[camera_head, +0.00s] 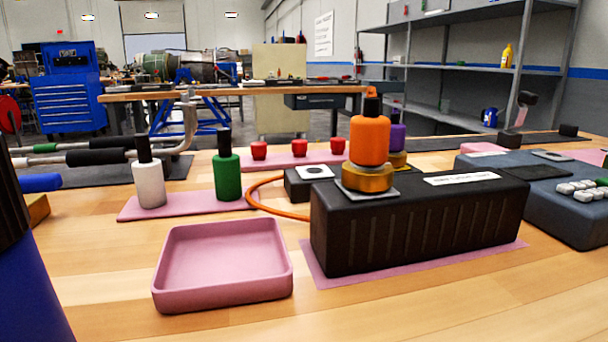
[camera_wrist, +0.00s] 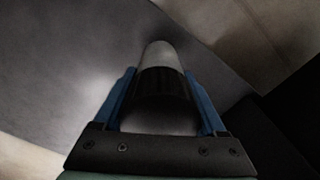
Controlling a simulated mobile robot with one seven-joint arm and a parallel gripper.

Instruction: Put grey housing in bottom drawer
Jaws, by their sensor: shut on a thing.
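In the wrist view my gripper (camera_wrist: 160,77) has its two blue fingers closed on a cylinder that looks like the grey housing (camera_wrist: 158,56). It has a light grey far end and a black ridged part between the fingers. A plain grey surface lies behind it; I cannot tell what that is or whether the housing touches it. The head view does not show the gripper or the grey housing clearly. A blue drawer cabinet (camera_head: 68,100) stands at the back left in the head view; its drawers look shut. I cannot tell whether it holds the task's bottom drawer.
On the wooden bench stand an empty pink tray (camera_head: 222,262), a black box (camera_head: 420,220) with an orange bottle (camera_head: 369,140) on top, a white bottle (camera_head: 149,184) and a green bottle (camera_head: 227,176). A grey shelf (camera_head: 470,68) is behind. Bare wood lies in front.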

